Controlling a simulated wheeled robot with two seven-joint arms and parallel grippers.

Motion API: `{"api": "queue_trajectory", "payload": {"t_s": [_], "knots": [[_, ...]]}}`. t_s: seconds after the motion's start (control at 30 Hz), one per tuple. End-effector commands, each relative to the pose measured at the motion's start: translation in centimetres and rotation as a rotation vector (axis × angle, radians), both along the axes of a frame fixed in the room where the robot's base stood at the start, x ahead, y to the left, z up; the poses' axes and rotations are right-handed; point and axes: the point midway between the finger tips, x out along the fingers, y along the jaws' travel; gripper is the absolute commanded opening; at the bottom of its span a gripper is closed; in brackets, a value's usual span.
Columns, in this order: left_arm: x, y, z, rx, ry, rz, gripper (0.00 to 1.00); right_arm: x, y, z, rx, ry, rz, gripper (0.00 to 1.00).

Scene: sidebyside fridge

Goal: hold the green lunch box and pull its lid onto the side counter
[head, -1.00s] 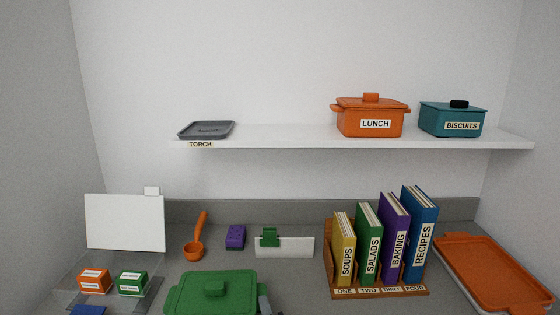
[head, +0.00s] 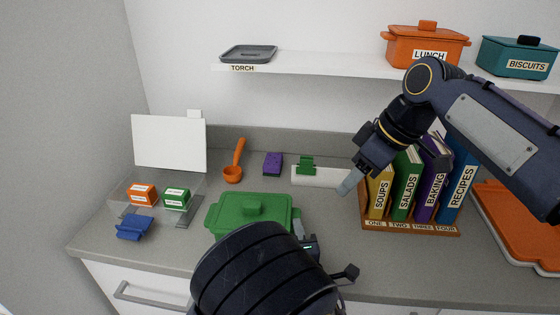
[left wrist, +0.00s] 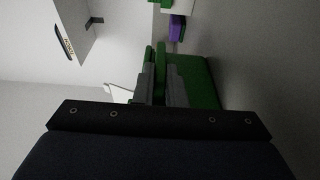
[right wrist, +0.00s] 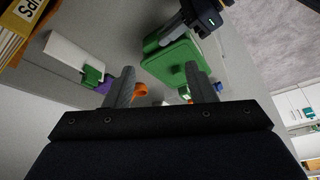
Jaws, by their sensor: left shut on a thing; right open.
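My left arm hides the box's front. My right gripper (head: 350,182) is open and empty, above the counter to the right of the box, in front of the books. The right wrist view shows its spread fingers (right wrist: 160,88) with the lunch box (right wrist: 168,62) beyond them.
Labelled books (head: 403,186) stand at right, beside an orange tray (head: 512,222). Bare counter (head: 330,222) lies between box and books.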

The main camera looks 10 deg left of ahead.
Motion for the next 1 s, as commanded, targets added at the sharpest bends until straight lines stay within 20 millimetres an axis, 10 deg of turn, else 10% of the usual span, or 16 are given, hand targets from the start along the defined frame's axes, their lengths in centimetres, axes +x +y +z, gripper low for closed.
{"api": "queue_trajectory", "payload": {"t_s": [0.4, 1.0], "knots": [[-0.1, 0.0, -0.4, 0.000, 0.009, -0.001, 0.00, 4.8, 13.4, -1.4, -0.054, -0.046, 0.476, 0.50], [-0.1, 0.0, -0.4, 0.001, 0.012, -0.001, 0.00, 4.7, 17.4, -8.4, -0.060, -0.049, 0.528, 0.50]]}}
